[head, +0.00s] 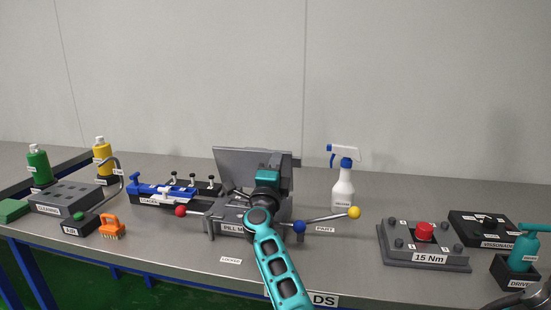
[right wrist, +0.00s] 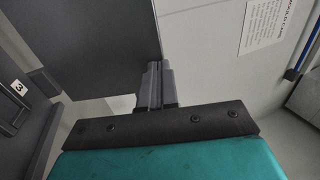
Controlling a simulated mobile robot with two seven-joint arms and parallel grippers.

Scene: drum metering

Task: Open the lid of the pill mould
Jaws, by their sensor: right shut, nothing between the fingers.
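The pill mould (head: 222,228) is a grey block in the middle of the bench, partly hidden behind my right arm. Its lid (head: 235,160), a flat grey plate, stands raised and tilted back at the rear. My right gripper (right wrist: 156,83) is shut and empty, with its fingertips at the edge of the lid (right wrist: 95,40) in the right wrist view. I cannot tell whether they touch. In the head view, the teal right hand (head: 268,177) is in front of the lid and hides part of it. My left gripper is not in view.
Levers with red (head: 181,211), blue (head: 299,227) and yellow (head: 354,212) balls stick out beside the mould. A blue clamp fixture (head: 160,191) stands left, a spray bottle (head: 343,190) behind right. A grey 15 Nm block (head: 425,259) stands farther right.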

